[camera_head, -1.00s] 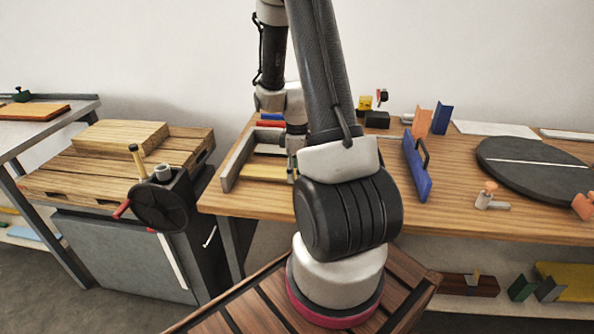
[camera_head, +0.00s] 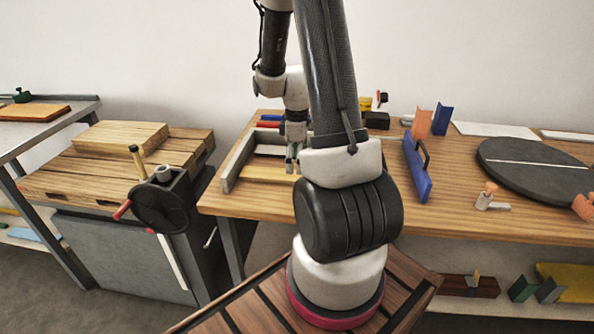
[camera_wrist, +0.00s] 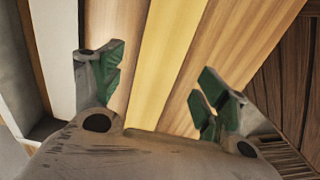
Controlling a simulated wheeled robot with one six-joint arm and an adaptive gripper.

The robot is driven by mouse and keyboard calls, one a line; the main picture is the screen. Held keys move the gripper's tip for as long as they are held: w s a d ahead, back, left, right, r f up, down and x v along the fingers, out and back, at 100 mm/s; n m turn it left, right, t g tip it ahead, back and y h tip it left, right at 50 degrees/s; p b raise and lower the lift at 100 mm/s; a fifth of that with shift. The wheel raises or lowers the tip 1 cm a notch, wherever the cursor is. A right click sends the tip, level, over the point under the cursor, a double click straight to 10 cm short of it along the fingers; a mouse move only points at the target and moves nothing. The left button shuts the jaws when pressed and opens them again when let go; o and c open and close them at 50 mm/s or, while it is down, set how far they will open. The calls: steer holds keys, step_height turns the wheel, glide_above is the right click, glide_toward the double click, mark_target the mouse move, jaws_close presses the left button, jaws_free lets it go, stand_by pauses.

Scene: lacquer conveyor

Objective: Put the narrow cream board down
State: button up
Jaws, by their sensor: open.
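The narrow cream board (camera_head: 268,173) lies flat on the wooden bench, beside a pale grey fence (camera_head: 240,158). In the wrist view the cream board (camera_wrist: 170,55) is a pale yellow strip running between my two fingers. My gripper (camera_head: 293,166) is open just above the board's right part, its green-padded fingertips apart. In the wrist view my gripper (camera_wrist: 160,80) has one finger on each side of the board and holds nothing. The right end of the board is hidden by my arm in the head view.
Red and blue pieces (camera_head: 268,121) lie behind the fence. A blue board with a handle (camera_head: 417,168) and a dark round plate (camera_head: 535,165) stand to the right. A slatted wooden table with a crank (camera_head: 160,200) is at left. Bench room is clear in front.

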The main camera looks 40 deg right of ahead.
steer(key=s+a+r+m+t, duration=0.1)
steer(key=s+a+r+m, duration=0.15)
steer(key=r, duration=0.65)
steer(key=s+a+r+m+t, duration=0.1)
steer(key=a+r, duration=0.3)
steer(key=r, duration=0.5)
steer(key=s+a+r+m+t, duration=0.2)
steer(key=s+a+r+m, duration=0.3)
steer(key=s, duration=0.6)
steer(key=shift+s+a+r, duration=0.2)
steer(key=shift+a+r, duration=0.55)
steer(key=shift+a, duration=0.4)
